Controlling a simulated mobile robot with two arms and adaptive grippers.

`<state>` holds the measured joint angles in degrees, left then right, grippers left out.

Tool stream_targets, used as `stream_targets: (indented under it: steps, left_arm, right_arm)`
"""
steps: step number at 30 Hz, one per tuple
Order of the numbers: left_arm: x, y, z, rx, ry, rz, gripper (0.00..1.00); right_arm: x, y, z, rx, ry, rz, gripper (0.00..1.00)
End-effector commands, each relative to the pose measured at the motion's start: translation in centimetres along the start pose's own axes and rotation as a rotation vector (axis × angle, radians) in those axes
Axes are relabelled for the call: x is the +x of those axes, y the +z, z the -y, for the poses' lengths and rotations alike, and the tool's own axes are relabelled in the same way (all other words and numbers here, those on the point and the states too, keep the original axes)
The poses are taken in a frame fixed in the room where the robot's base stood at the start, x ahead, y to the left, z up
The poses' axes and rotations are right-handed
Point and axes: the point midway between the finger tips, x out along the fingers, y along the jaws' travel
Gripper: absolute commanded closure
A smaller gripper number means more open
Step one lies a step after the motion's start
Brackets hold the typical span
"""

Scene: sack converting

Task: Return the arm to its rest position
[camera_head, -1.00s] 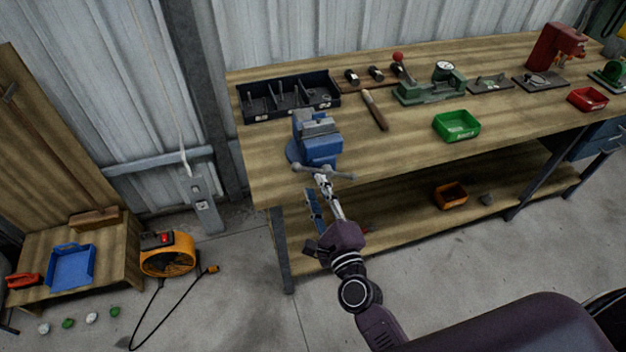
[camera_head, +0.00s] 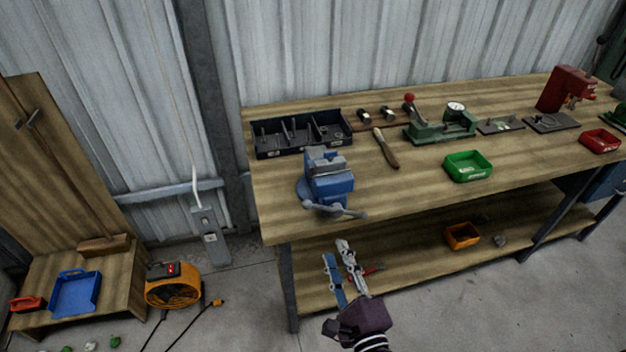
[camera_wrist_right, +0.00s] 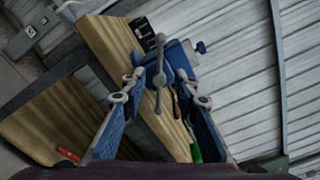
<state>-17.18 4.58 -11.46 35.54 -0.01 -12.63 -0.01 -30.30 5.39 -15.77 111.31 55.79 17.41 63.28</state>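My right gripper (camera_head: 343,262) is in front of the workbench, below the blue vise (camera_head: 328,184), with its fingers apart and nothing between them. In the right wrist view my right gripper (camera_wrist_right: 160,92) shows its two blue-padded fingers spread wide, with the vise (camera_wrist_right: 172,62) beyond them. My left gripper is not in view.
The workbench (camera_head: 410,185) carries a black divided tray (camera_head: 300,133), a green bin (camera_head: 468,166), a red bin (camera_head: 600,140) and a red press (camera_head: 567,88). An orange bin (camera_head: 462,235) is on the lower shelf.

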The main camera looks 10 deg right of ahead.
Motion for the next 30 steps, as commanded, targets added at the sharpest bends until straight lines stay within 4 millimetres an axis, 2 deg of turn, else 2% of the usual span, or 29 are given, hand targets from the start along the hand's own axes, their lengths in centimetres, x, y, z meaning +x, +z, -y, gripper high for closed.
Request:
stream_targets:
  steps: [5, 8, 11, 12, 16, 18, 20, 21, 23, 24, 26, 27, 30]
  left_arm:
    - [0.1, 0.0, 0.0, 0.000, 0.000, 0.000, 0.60]
    - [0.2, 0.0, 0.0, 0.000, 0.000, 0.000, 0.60]
    - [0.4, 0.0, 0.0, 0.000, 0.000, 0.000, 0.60]
    - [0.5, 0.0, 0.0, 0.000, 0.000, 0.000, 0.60]
    - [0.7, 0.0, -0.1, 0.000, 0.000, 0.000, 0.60]
    - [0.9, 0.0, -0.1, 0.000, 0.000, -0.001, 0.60]
    - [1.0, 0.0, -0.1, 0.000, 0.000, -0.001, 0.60]
    - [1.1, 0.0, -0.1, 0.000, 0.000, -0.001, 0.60]
    - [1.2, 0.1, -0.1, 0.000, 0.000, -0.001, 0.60]
    - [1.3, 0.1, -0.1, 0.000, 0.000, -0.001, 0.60]
    - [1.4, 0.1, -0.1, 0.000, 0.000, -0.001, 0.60]
    - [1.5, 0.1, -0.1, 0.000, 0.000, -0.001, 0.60]
    - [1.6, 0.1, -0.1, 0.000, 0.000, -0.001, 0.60]
  right_arm:
    - [0.0, -0.3, -0.8, -0.026, 0.015, -0.002, 0.72]
    - [-0.2, -1.6, -4.0, -0.134, 0.076, -0.003, 0.72]
    - [-0.9, -4.1, -9.5, -0.334, 0.191, 0.007, 0.72]
    - [-1.4, -5.4, -12.1, -0.430, 0.249, 0.016, 0.72]
    - [-4.4, -10.0, -20.5, -0.741, 0.452, 0.073, 0.72]
    - [-6.7, -12.7, -24.6, -0.899, 0.564, 0.120, 0.72]
    - [-9.0, -15.1, -27.9, -1.026, 0.662, 0.170, 0.72]
    - [-10.7, -16.7, -29.9, -1.107, 0.729, 0.208, 0.72]
    - [-13.4, -19.1, -32.7, -1.225, 0.827, 0.273, 0.72]
    - [-15.5, -20.7, -34.4, -1.298, 0.896, 0.322, 0.72]
    - [-18.7, -23.1, -36.6, -1.403, 0.997, 0.405, 0.72]
    - [-21.0, -24.7, -37.9, -1.469, 1.063, 0.467, 0.72]
    - [-26.7, -28.1, -40.2, -1.606, 1.215, 0.632, 0.72]
